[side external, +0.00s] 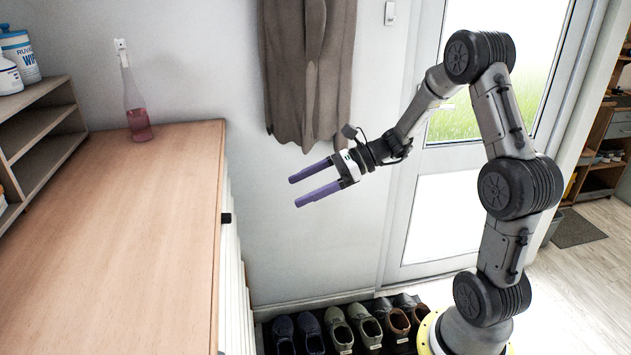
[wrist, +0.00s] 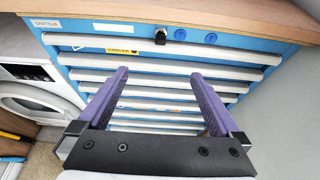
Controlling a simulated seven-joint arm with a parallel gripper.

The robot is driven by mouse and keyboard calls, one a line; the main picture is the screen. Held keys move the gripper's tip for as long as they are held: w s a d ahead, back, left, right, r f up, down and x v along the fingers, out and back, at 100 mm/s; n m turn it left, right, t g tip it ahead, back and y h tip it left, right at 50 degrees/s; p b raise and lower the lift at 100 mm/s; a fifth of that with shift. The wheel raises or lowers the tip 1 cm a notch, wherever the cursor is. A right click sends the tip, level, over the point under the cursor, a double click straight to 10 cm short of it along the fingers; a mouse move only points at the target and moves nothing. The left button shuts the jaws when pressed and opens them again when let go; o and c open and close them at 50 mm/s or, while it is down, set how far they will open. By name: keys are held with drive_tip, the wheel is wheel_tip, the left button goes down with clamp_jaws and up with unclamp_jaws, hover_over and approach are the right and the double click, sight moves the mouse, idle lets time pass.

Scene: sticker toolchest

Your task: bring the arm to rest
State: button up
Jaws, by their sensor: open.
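My gripper (side external: 308,184) is open and empty, held in the air to the right of the wooden-topped chest (side external: 130,240) in the side external view. Its two purple fingers are apart and point toward the chest. In the wrist view my gripper (wrist: 158,90) faces the blue chest front, which has several drawers with pale handles (wrist: 150,62). The drawers look shut. A dark lock or latch (wrist: 160,36) sits near the top edge, with blue round stickers (wrist: 180,34) and a yellow label (wrist: 122,52) nearby.
A spray bottle (side external: 137,108) stands at the back of the chest top, near a shelf (side external: 40,128) at the left. Several shoes (side external: 338,328) line the floor by the wall. A washing machine (wrist: 38,100) stands left of the chest. The chest top's middle is clear.

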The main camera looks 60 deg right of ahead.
drive_tip(key=s+a+r+n+g, duration=0.3)
drive_tip(key=s+a+r+n, duration=0.25)
drive_tip(key=a, duration=0.25)
drive_tip(key=s+a+r+n+g, duration=0.3)
drive_tip(key=s+a+r+n, duration=0.1)
drive_tip(key=s+a+n, duration=0.35)
drive_tip(key=s+f+n+h, duration=0.2)
drive_tip(key=s+n+h, duration=0.3)
drive_tip(key=s+n, duration=0.4)
drive_tip(key=s+d+f+n+t+h, duration=0.1)
drive_tip(key=d+n+h, duration=0.3)
drive_tip(key=d, duration=0.4)
drive_tip(key=shift+s+f+n+t+h, duration=0.3)
drive_tip(key=shift+s+f+n+t, duration=0.1)
drive_tip(key=shift+s+n+t, duration=0.1)
